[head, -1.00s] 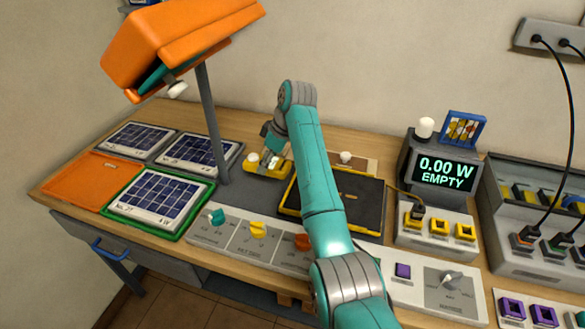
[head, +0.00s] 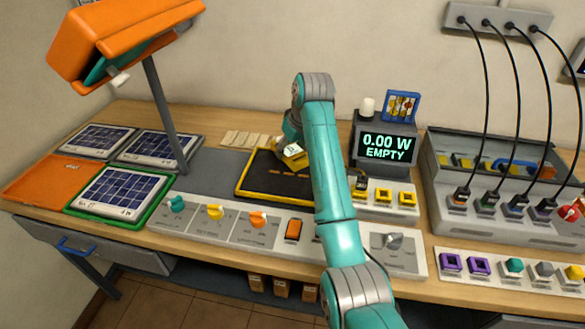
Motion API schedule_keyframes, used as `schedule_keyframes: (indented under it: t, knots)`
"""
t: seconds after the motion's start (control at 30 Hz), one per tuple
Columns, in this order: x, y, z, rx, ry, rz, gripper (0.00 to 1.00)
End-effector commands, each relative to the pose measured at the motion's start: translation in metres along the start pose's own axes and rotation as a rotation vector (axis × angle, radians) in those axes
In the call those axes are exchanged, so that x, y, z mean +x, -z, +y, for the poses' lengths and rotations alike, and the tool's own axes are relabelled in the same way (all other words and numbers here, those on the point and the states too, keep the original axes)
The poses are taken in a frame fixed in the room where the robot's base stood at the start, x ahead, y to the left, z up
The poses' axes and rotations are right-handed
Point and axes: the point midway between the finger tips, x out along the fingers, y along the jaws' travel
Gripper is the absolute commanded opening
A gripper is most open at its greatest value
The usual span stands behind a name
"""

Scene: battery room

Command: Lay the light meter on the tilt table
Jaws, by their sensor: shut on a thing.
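The light meter (head: 294,158) is a small yellow block with a pale top. My gripper (head: 290,147) is shut on it and holds it tilted over the back right part of the tilt table. The tilt table (head: 268,176) is a dark flat plate with yellow edges, in the middle of the bench. My arm covers its right side. I cannot tell whether the meter touches the plate. The gripper's fingers are small and partly hidden by the meter and my arm.
An orange lamp (head: 125,40) on a grey post (head: 165,115) stands left of the plate. Solar panels (head: 121,193) lie at the left. A control strip (head: 235,222) runs along the front.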

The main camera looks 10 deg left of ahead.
Motion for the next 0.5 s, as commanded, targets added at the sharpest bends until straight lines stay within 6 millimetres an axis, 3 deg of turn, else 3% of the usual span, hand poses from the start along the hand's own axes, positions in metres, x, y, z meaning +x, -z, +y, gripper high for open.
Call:
schedule_keyframes:
  t: [0.1, 0.5]
  knots:
    - [0.019, -0.008, 0.0, -0.001, 0.001, -0.001, 0.21]
    - [0.058, -0.024, 0.0, -0.002, 0.001, -0.001, 0.21]
